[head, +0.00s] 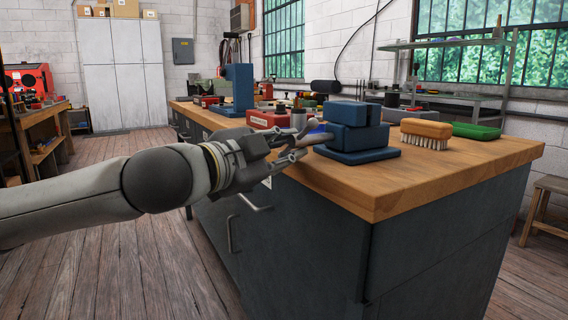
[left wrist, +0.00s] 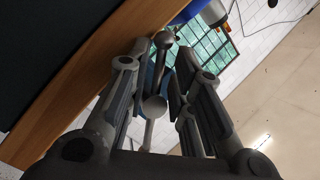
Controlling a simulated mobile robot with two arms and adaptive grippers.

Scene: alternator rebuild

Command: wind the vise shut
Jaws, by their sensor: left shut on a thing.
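The blue vise (head: 352,137) stands on the wooden bench top near its front corner. Its metal handle (head: 316,138) sticks out on the left side, towards my left gripper (head: 296,147). In the left wrist view, the handle (left wrist: 154,106), a bar with ball ends, lies between the two fingers of my left gripper (left wrist: 157,82). The gripper is shut on the handle at the bench's edge. The gap between the vise jaws cannot be made out from this angle. My right gripper is in neither view.
A wooden brush (head: 426,133) and a green tray (head: 474,131) lie right of the vise. A red box (head: 268,119) and a tall blue machine (head: 238,88) stand behind to the left. The bench top (head: 450,160) in front of the brush is clear.

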